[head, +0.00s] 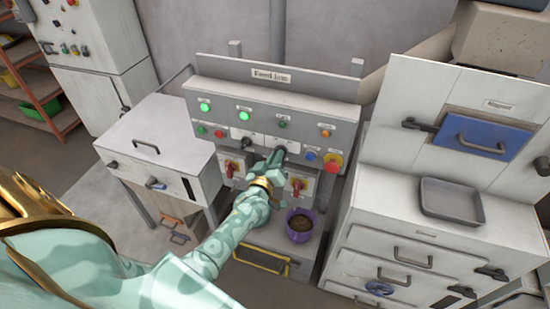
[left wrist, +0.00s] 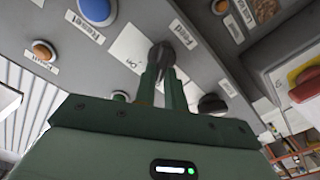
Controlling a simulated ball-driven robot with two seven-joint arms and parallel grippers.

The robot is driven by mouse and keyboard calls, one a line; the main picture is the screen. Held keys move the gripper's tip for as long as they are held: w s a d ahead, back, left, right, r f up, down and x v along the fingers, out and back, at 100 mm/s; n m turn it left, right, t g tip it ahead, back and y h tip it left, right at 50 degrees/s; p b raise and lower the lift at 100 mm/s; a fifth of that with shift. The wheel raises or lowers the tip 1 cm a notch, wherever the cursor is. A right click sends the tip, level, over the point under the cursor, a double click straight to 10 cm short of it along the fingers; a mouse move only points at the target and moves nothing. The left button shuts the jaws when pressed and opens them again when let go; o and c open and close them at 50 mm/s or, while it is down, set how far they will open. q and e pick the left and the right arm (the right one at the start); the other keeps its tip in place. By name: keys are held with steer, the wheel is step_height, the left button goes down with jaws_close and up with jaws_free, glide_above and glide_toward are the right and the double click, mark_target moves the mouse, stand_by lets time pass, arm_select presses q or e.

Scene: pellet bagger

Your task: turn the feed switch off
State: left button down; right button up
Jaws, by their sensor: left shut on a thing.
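The feed switch is a dark rotary knob on the grey control panel (head: 205,88). It shows in the left wrist view (left wrist: 159,52) beside a "Feed" label (left wrist: 183,34) and a plate that seems to read "On" (left wrist: 130,62). My left gripper (head: 275,163) is at the panel's lower row, its fingers (left wrist: 164,82) shut on the knob and hiding part of it. In the head view the knob is mostly hidden behind the gripper. I cannot tell the knob's exact setting. My right gripper does not show.
A second black knob (head: 245,143) sits left of the gripper. A blue button (head: 310,155) and a red emergency button (head: 333,162) are to its right. Green lamps (head: 204,107) glow above.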

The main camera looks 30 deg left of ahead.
arm_select(q)
steer(key=c, duration=1.7)
jaws_free()
steer(key=shift+f, duration=0.1)
steer(key=shift+o, duration=1.2)
steer(key=shift+w, duration=0.2)
steer(key=v, duration=1.6)
steer(key=shift+b, duration=0.3)
